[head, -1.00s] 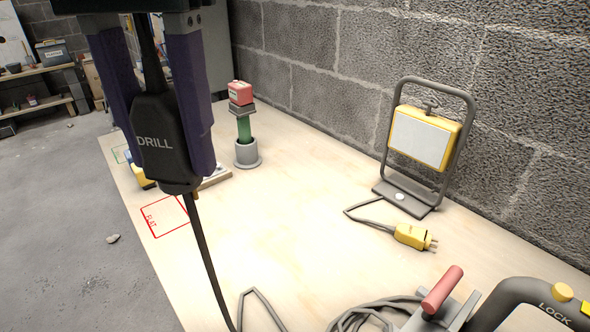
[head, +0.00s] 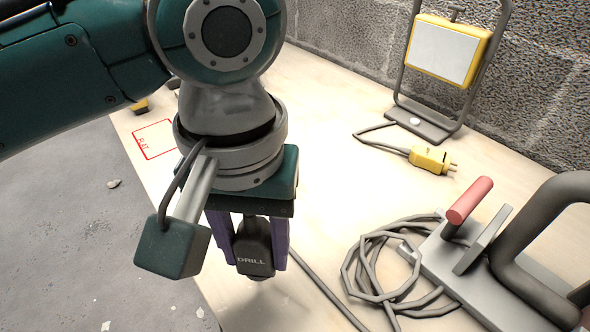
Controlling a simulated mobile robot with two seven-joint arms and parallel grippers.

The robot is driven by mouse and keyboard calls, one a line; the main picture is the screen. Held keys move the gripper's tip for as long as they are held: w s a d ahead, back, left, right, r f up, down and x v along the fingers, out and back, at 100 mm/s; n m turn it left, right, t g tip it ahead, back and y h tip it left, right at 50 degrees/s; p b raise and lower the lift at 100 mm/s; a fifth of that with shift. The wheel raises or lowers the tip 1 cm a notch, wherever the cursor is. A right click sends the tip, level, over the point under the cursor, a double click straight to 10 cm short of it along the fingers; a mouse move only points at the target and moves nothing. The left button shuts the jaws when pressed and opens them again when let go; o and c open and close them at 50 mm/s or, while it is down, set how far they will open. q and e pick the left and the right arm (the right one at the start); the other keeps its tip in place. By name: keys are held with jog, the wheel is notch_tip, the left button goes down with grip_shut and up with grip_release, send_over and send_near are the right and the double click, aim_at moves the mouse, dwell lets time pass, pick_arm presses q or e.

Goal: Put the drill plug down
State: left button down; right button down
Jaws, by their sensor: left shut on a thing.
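The black drill plug (head: 254,262), marked DRILL, is held between the purple fingers of my left gripper (head: 250,245). The gripper points down over the pale bench top, near its front left edge. I cannot tell whether the plug touches the bench. A dark cord (head: 318,287) runs from behind the gripper across the bench toward the lower right. My wrist hides the top of the plug and part of the bench behind it. My right gripper is not in view.
A red outlined FLAT square (head: 154,139) lies left. The bench middle (head: 365,200) is clear.

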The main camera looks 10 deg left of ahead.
aim_at(259, 265)
pick_arm(q)
notch_tip(259, 265, down, 4)
jog(key=shift+r+b, duration=0.2)
jog(key=shift+b, duration=0.15)
notch_tip(259, 265, down, 4)
jog(key=shift+r+b, duration=0.1)
jog(key=shift+b, duration=0.55)
jog(key=shift+f, duration=0.25)
jog(key=shift+f, duration=0.4)
jog(key=shift+c, duration=1.8)
grip_release()
jog(key=shift+r, duration=0.1)
